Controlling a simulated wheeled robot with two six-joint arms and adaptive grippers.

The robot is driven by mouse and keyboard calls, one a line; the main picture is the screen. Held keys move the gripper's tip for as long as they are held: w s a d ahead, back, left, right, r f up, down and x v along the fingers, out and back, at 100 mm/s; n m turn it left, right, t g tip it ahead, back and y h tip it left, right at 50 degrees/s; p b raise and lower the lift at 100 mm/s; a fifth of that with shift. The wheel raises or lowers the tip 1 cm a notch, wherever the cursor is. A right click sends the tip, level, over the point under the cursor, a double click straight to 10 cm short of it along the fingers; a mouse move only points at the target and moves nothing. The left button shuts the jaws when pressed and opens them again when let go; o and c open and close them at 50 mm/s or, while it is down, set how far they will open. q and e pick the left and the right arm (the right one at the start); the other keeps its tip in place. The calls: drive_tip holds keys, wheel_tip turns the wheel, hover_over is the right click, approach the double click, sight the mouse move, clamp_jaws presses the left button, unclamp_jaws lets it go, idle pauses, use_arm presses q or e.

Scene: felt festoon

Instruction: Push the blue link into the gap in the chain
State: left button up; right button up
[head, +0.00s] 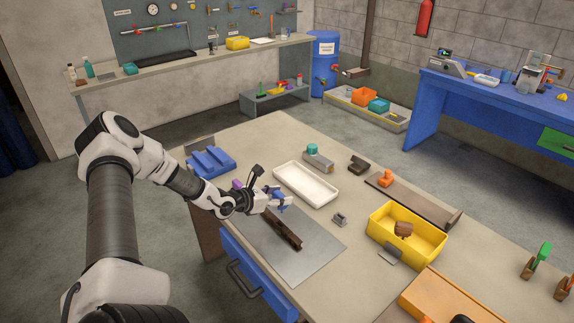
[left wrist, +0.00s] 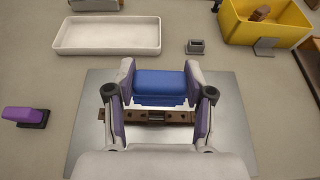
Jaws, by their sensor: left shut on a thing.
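My left gripper (head: 276,198) is shut on the blue link (left wrist: 160,86), which lies crosswise between its two fingers in the left wrist view. The dark brown chain (head: 283,230) lies on a grey metal plate (head: 308,262). In the left wrist view the chain (left wrist: 180,116) runs left to right just below the blue link, partly hidden by the fingers. A greyish section shows at its middle. I cannot tell whether the link touches the chain. My right gripper is not in view.
A white tray (head: 306,169) stands behind the plate. A small grey block (head: 340,218) and a yellow bin (head: 428,247) with a brown piece stand to the right. A purple piece (left wrist: 20,114) is at the left. An orange box (head: 440,300) is at the front right.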

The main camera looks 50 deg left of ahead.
sight(279, 207)
use_arm(q)
drive_tip(key=shift+a+f, duration=0.1)
idle(0.3)
wheel_tip(279, 207, down, 5)
drive_tip(key=b, duration=0.4)
drive_tip(key=shift+r+b, duration=0.2)
drive_tip(key=shift+b, duration=0.15)
drive_tip(key=shift+f, duration=0.1)
idle(0.8)
drive_tip(key=shift+f+b, duration=1.5)
drive_tip(key=shift+f, duration=0.05)
drive_tip(key=o, duration=1.2)
